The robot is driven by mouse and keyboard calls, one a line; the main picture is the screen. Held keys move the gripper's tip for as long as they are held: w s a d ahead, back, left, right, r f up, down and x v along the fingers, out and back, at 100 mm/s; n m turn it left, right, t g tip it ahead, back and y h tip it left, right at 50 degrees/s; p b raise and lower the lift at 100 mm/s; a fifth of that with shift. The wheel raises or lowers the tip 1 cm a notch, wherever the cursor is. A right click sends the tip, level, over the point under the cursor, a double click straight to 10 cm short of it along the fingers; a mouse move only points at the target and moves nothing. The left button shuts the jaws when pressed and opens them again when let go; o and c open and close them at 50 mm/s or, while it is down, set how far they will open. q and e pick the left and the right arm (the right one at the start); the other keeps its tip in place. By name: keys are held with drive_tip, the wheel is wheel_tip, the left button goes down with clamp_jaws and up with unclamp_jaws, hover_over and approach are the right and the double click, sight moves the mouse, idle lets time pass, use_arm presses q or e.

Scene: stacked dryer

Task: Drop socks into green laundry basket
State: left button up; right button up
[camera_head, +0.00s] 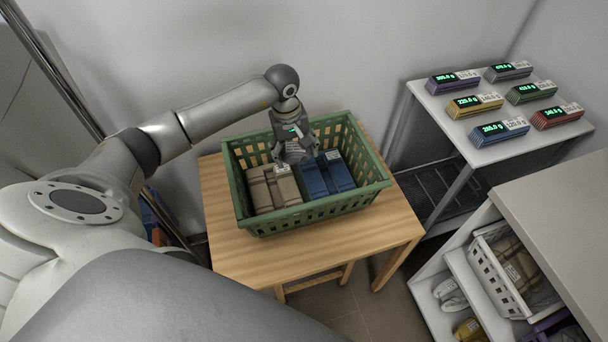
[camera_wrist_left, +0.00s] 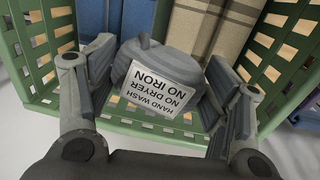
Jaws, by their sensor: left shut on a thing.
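The green basket (camera_head: 318,212) stands on a wooden table and holds a beige plaid folded cloth (camera_head: 272,190) and a blue folded cloth (camera_head: 326,176). My left gripper (camera_head: 293,143) points down over the basket, near its back wall. It is shut on grey socks, which show in the left wrist view (camera_wrist_left: 165,52) with a white label reading "HAND WASH NO DRYER NO IRON". There the socks sit between the two finger pads, with the basket wall (camera_wrist_left: 38,62) and both cloths behind them. I cannot tell how far the socks are above the cloths. My right gripper is not in view.
The wooden table (camera_head: 235,245) has bare margin around the basket. A white table (camera_head: 500,150) at the right holds several coloured blocks with displays. A grey-topped shelf (camera_head: 555,205) at the lower right holds a white basket (camera_head: 497,290). The wall is close behind the wooden table.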

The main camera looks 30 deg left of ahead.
use_arm(q)
wheel_tip(320, 180, down, 2)
drive_tip(key=shift+b, duration=0.3)
drive_tip(key=shift+f, duration=0.1)
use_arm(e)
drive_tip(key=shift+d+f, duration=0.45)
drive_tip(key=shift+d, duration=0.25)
use_arm(q)
drive_tip(key=o, duration=1.1)
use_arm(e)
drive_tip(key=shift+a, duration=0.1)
use_arm(q)
drive_tip(key=r, duration=0.8)
drive_tip(key=s+r, duration=0.1)
drive_tip(key=r, duration=0.3)
drive_tip(key=shift+a, duration=0.4)
drive_tip(key=shift+f, duration=0.15)
